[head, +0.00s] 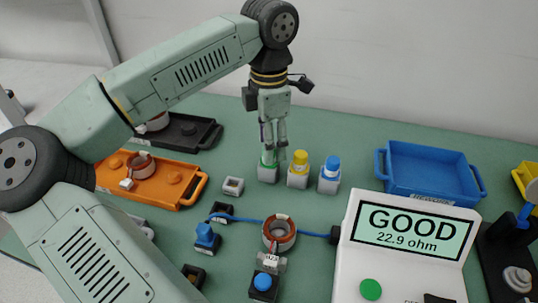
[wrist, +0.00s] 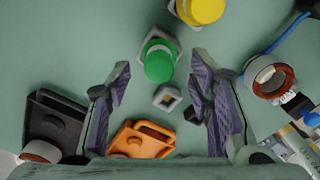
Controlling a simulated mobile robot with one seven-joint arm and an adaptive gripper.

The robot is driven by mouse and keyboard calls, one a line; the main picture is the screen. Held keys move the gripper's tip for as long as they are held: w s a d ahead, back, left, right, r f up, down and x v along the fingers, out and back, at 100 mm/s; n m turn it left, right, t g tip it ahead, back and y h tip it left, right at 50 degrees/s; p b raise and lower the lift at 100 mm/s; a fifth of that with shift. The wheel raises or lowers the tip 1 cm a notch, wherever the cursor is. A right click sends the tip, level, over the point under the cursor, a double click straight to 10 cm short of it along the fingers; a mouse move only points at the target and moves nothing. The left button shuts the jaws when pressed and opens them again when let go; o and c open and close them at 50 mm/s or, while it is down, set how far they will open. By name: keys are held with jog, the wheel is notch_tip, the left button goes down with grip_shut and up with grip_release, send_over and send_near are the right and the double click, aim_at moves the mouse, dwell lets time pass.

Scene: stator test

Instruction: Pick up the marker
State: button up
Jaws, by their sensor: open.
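Three capped markers stand upright in small pale holders: a green marker (head: 268,160), a yellow marker (head: 301,160) and a blue marker (head: 332,164). My gripper (head: 272,143) points down over the green marker, and its fingers partly cover that marker in the head view. In the wrist view my gripper (wrist: 163,65) is open and empty. The green marker's cap (wrist: 158,66) lies between the two fingers in the picture, with no finger seen touching it. The yellow cap (wrist: 204,9) shows at the top edge. The blue marker is out of the wrist view.
An empty square holder (head: 233,186) stands left of the green marker. An orange tray (head: 165,197) and black tray (head: 187,131) lie left, a blue bin (head: 430,172) right. A copper-wound stator (head: 279,232) and a meter reading GOOD (head: 400,270) are in front.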

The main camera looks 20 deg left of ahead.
jog(key=shift+f, duration=0.9)
jog(key=shift+c, duration=0.3)
grip_shut()
